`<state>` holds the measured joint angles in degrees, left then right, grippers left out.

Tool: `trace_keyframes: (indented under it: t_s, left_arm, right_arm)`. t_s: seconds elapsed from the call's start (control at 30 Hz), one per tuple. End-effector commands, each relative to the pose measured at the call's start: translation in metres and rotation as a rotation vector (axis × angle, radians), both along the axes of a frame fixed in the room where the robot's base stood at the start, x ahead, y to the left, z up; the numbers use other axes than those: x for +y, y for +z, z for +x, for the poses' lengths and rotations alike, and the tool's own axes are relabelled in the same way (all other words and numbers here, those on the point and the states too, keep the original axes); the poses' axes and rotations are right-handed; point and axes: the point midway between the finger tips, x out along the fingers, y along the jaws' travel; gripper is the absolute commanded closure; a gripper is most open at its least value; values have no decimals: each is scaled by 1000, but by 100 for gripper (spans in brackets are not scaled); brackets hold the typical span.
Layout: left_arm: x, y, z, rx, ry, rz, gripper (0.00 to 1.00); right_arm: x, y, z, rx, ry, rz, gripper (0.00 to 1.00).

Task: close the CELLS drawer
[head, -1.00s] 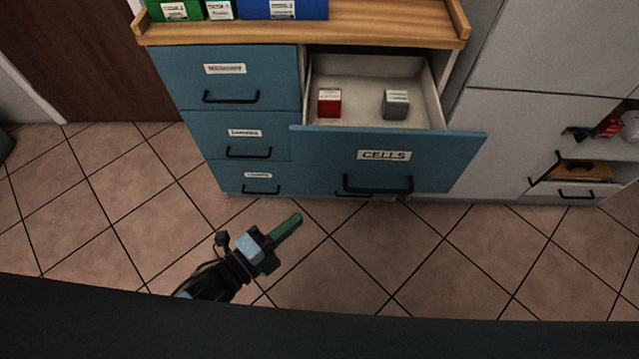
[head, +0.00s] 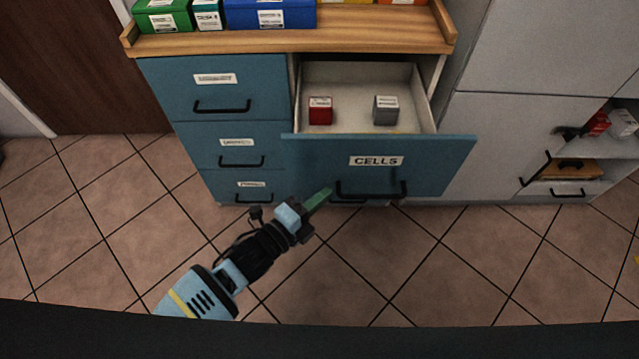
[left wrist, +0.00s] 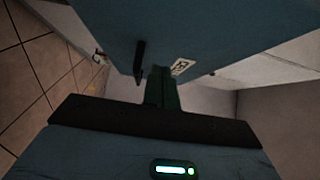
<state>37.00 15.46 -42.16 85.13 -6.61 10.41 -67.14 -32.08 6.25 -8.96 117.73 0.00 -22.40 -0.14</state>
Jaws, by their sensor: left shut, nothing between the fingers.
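The CELLS drawer (head: 425,165) is pulled out at the upper right of the blue cabinet. Its front has a CELLS label and a black bar handle (head: 372,190). Inside lie a red box (head: 320,110) and a grey box (head: 386,110). My left gripper (head: 322,195) is shut and empty, with green fingers, by the left end of the handle in the head view. In the left wrist view the fingers (left wrist: 161,88) point at the blue drawer front (left wrist: 220,25), with the label beside them. I cannot tell whether they touch it. My right gripper is not in view.
Several shut blue drawers (head: 215,90) are left of the open one. Coloured boxes (head: 270,14) stand on the wooden top (head: 350,43). A grey cabinet (head: 480,140) with an open compartment is at right. The tiled floor (head: 420,265) in front is clear.

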Motion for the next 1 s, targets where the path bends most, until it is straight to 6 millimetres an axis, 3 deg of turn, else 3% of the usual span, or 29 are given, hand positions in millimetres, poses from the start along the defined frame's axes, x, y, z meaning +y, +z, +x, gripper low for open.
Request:
trace_keyframes:
  t_s: [0.1,0.27,0.77,1.0]
  left_arm:
    - [3,0,17,-1,2,4,100]
    - [3,0,28,-1,2,2,100]
    - [4,0,32,0,2,1,100]
    - [4,-1,43,-1,2,1,100]
  right_arm:
    - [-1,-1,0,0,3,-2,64]
    - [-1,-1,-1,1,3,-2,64]
    - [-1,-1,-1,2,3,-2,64]
    - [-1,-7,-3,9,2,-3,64]
